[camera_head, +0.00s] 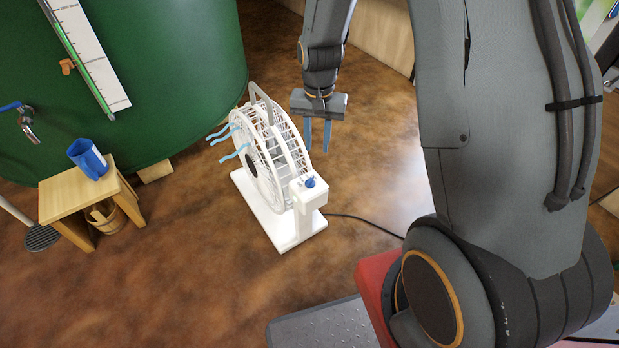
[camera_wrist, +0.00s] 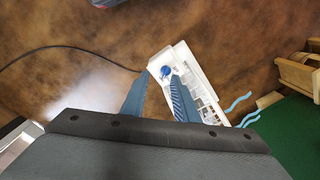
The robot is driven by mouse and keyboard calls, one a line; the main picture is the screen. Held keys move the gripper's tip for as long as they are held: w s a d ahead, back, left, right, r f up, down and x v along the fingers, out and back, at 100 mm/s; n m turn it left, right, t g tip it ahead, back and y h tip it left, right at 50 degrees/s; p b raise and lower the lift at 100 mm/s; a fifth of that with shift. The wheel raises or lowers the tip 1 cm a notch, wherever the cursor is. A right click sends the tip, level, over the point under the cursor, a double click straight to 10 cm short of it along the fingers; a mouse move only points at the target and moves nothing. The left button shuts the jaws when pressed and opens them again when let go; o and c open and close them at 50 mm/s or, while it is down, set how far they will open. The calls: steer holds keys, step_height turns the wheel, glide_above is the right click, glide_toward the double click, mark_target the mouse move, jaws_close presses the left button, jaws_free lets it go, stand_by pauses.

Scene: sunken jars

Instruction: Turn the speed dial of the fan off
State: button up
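The white fan (camera_head: 264,165) stands on its flat white base on the brown floor, with pale blue streamers (camera_head: 231,145) standing out on its left side. Its blue speed dial (camera_head: 310,182) sits on top of the control box at the fan's near right. My gripper (camera_head: 317,133) is open and empty, pointing down behind and above the dial, apart from it. In the wrist view the dial (camera_wrist: 166,72) lies beyond the two blue fingertips (camera_wrist: 154,77), and one finger hides part of the fan (camera_wrist: 207,98). The dial's setting is too small to read.
A large green tank (camera_head: 165,80) with a gauge stands behind left. A small wooden table (camera_head: 75,198) holds a blue mug (camera_head: 88,158), with a wooden bucket (camera_head: 105,215) below. A black cable (camera_head: 365,222) runs right from the fan. Floor in front of the fan is clear.

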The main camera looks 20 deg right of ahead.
mark_target(310, 180)
steer(key=w+f+m, duration=0.1)
steer(key=w+f, duration=0.1)
steer(key=f, duration=0.3)
steer(key=w+f+m+b, duration=0.1)
steer(key=w+f, duration=0.1)
steer(key=f, duration=0.2)
steer(key=w+f+m, duration=0.1)
steer(key=w+f, duration=0.2)
steer(key=f, duration=0.2)
steer(key=shift+f, duration=4.25)
jaws_close()
